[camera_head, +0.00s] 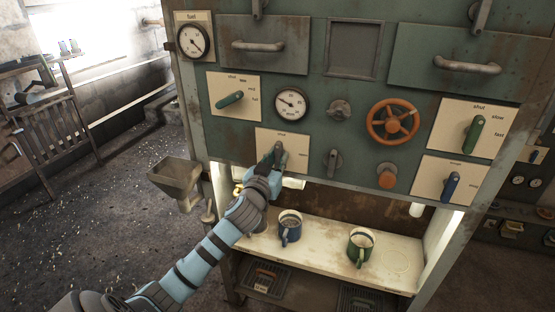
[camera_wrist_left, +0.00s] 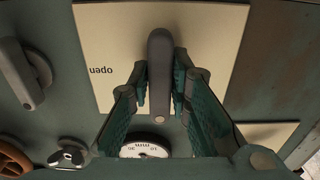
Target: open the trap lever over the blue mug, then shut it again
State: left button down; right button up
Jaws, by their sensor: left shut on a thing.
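The trap lever (camera_head: 278,150) is a dark grey handle on a cream plate (camera_head: 296,142) marked "shut" at the top and "open" at the right. It points up towards "shut". My left gripper (camera_head: 267,167) is shut on it; in the left wrist view the lever (camera_wrist_left: 160,60) stands between the two fingers (camera_wrist_left: 160,95). The blue mug (camera_head: 289,234) stands upright on the pale shelf below, just right of my left wrist. My right gripper is not in view.
A green mug (camera_head: 360,247) stands on the shelf (camera_head: 323,239) to the right. Another grey lever (camera_head: 333,163) and an orange knob (camera_head: 387,176) sit right of the plate. A gauge (camera_head: 291,103) and an orange handwheel (camera_head: 392,122) are above. A metal hopper (camera_head: 176,179) is at the left.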

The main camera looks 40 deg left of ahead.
pick_arm(q)
jog(key=c, duration=1.5)
grip_release()
jog(key=shift+f, duration=0.1)
jog(key=v, duration=1.2)
